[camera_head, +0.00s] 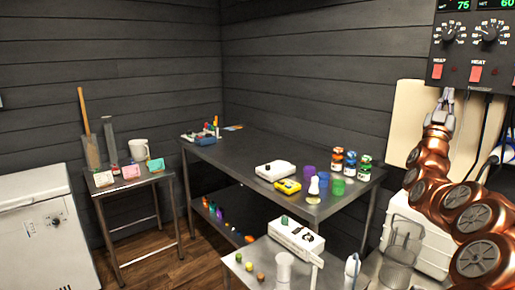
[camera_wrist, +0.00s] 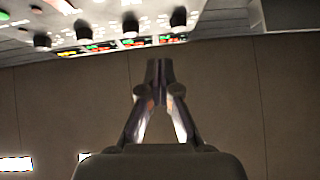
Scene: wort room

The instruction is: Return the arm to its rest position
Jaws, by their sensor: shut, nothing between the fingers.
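My arm, copper-coloured with round grey joint caps, rises at the right side of the head view. My gripper (camera_head: 446,95) points upward at its top end, in front of a pale board and just below the control panel. In the wrist view my gripper (camera_wrist: 159,70) shows with its two fingertips together and nothing between them. The control panel (camera_wrist: 100,32) with knobs and lit displays lies across the top of that view, beyond the fingertips.
The control panel (camera_head: 472,45) hangs at upper right, close to my gripper. The pale board (camera_head: 404,110) is behind my arm. A metal table (camera_head: 240,150) carries jars and instruments; a lower bench (camera_head: 255,265) stands before it. A wire basket (camera_head: 400,245) sits beneath my arm.

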